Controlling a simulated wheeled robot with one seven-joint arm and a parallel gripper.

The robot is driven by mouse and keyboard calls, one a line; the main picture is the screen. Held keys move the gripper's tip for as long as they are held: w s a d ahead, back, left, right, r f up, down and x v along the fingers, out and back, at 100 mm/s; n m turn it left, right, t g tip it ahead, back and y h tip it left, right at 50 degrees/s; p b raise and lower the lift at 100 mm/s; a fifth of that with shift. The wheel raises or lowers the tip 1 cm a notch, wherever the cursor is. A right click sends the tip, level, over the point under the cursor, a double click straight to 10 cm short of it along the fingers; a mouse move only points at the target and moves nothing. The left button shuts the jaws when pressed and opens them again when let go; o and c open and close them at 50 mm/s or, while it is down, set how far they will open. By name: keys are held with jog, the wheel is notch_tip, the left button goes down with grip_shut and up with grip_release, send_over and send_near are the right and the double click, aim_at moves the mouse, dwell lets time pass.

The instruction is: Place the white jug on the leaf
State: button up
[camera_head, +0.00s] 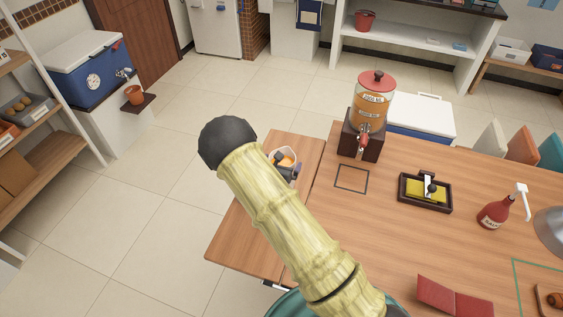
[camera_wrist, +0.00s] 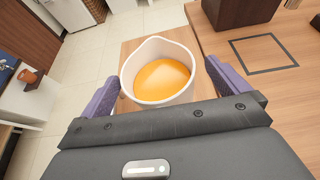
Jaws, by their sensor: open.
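The white jug (camera_wrist: 133,72) holds orange liquid and looks upright in the wrist view. It appears to stand on the leaf (camera_wrist: 127,48), the narrow wooden flap at the table's left side. In the head view the jug (camera_head: 293,155) shows only in part behind my arm, over the far part of the leaf (camera_head: 242,240). My gripper (camera_wrist: 161,73) is open, with its purple fingers on either side of the jug and visible gaps to its wall. In the head view my gripper (camera_head: 287,172) is mostly hidden by my arm.
A drink dispenser (camera_head: 372,100) stands on the main table (camera_head: 400,240), right of the jug. A dark square outline (camera_head: 352,179) lies before it. A yellow-pad tray (camera_head: 426,192) and red pump bottle (camera_head: 494,212) stand farther right. The leaf's near part is bare.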

jog(key=b+v, duration=0.1)
jog(key=v, duration=0.9)
jog(key=shift+s+b, duration=0.25)
jog(key=shift+b, duration=0.15)
jog(key=shift+a, duration=0.15)
jog(key=s+d+r+m+g+h, duration=0.2)
jog(key=s+d+r+m+g, duration=0.1)
jog(key=s+d+m+g, duration=0.4)
jog(key=s+d+r+m+g+h, duration=0.1)
jog(key=s+d+r+m+g, duration=0.3)
jog(key=d+m, duration=0.5)
jog(key=s+a+r+m+t+y, duration=0.1)
jog(key=s+r+m+y, duration=0.5)
jog(key=m, duration=0.9)
jog(key=shift+s+m+y, duration=0.3)
jog(key=shift+s+y, duration=0.7)
jog(key=shift+s, duration=0.2)
